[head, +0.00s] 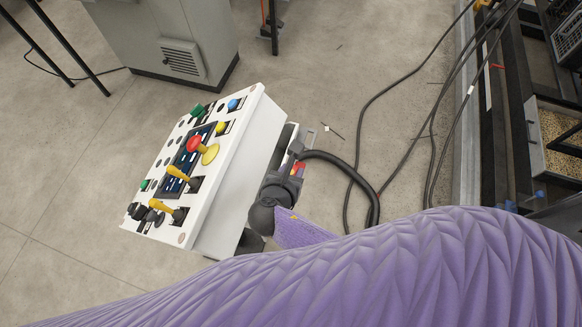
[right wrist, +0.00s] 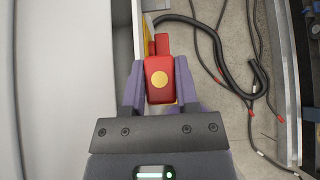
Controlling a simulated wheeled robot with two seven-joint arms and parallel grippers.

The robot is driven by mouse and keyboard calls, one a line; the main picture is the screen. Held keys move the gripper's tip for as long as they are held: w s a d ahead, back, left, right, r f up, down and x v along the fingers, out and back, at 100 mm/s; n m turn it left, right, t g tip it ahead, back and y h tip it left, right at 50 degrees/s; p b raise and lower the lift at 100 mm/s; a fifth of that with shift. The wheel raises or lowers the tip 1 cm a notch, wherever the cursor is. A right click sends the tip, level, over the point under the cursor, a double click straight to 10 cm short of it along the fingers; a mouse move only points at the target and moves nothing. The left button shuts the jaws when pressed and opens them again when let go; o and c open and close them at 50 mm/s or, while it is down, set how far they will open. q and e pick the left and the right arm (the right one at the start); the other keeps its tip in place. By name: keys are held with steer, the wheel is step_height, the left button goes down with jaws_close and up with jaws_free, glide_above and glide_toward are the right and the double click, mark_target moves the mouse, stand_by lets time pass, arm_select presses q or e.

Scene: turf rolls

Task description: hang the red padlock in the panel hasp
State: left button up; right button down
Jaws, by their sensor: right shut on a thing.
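The red padlock (right wrist: 159,80) has a round yellow disc on its face. In the right wrist view it sits between the two purple fingers of my right gripper (right wrist: 160,88), which is shut on it. In the head view the right gripper (head: 295,174) is at the right side of the white control panel (head: 254,140), with a little red of the padlock (head: 299,167) showing. Another red piece shows just beyond the padlock in the wrist view. The panel hasp cannot be made out clearly, and I cannot tell whether the padlock touches it. My left gripper is not in view.
A thick black cable (head: 352,168) curves away from beside the gripper. Thinner cables cross the concrete floor. A grey cabinet (head: 165,40) stands at the back left. A dark metal frame with trays is at the right. My purple-covered arm fills the lower foreground.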

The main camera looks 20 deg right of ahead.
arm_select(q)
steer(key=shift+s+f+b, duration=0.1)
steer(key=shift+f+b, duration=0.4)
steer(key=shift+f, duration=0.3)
arm_select(e)
steer(key=shift+f, duration=1)
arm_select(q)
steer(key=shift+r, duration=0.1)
arm_select(e)
steer(key=shift+r, duration=0.1)
arm_select(q)
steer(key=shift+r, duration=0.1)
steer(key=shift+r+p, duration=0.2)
steer(key=shift+p, duration=0.2)
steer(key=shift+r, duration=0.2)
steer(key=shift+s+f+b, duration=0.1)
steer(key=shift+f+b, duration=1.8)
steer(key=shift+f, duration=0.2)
arm_select(e)
steer(key=shift+w+a+f, duration=0.15)
steer(key=shift+f, duration=2.2)
